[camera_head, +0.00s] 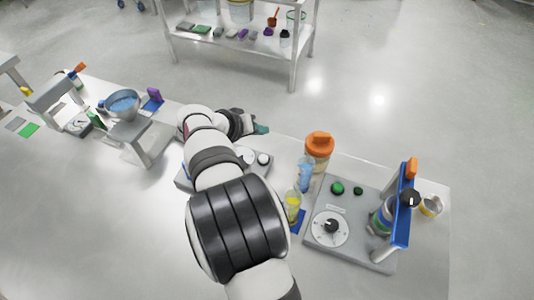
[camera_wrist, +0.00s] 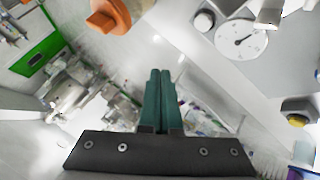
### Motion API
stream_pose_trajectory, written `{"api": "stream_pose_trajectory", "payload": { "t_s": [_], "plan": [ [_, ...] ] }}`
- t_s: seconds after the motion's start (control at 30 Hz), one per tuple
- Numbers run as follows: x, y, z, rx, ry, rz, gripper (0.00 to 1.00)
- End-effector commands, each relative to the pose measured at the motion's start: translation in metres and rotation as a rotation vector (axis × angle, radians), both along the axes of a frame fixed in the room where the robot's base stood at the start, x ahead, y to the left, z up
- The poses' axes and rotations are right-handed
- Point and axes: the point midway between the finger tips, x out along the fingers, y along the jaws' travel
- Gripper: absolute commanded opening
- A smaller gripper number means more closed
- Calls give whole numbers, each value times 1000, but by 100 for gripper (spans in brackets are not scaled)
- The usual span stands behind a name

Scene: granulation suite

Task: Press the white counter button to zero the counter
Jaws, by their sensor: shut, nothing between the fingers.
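A grey panel (camera_head: 184,182) stands on the bench, partly hidden behind my arm. It bears a white dial (camera_head: 245,154) and a round white button (camera_head: 263,158) near its right end. In the wrist view the dial (camera_wrist: 241,40) shows at the upper right, with a round whitish button (camera_wrist: 204,20) in a dark surround beside it. My gripper (camera_head: 264,129) is past the panel's far edge in the head view, apart from the button. Its teal fingers (camera_wrist: 160,72) are shut together and empty, and do not touch the button.
Right of the panel stand an orange-lidded jar (camera_head: 318,152), a blue bottle (camera_head: 304,174) and a yellow-filled container (camera_head: 293,207). Farther right is another grey console (camera_head: 320,245) with green buttons and a blue frame (camera_head: 402,205). A metal bowl (camera_head: 123,104) is at left.

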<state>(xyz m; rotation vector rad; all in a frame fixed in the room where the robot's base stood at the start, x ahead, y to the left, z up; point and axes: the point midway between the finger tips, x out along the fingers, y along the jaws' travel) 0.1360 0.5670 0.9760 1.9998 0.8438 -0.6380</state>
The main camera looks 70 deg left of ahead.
Motion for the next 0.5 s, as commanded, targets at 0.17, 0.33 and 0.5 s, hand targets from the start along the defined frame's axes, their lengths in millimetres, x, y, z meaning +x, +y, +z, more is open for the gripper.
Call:
{"api": "stream_pose_trajectory", "payload": {
  "t_s": [0.17, 0.33, 0.5],
  "plan": [
    [1, 0, 0, 0, 1, -1, 0],
    [1, 0, -9, -1, 1, -2, 0],
    [1, -1, -34, -3, 1, -1, 0]
  ]
}}
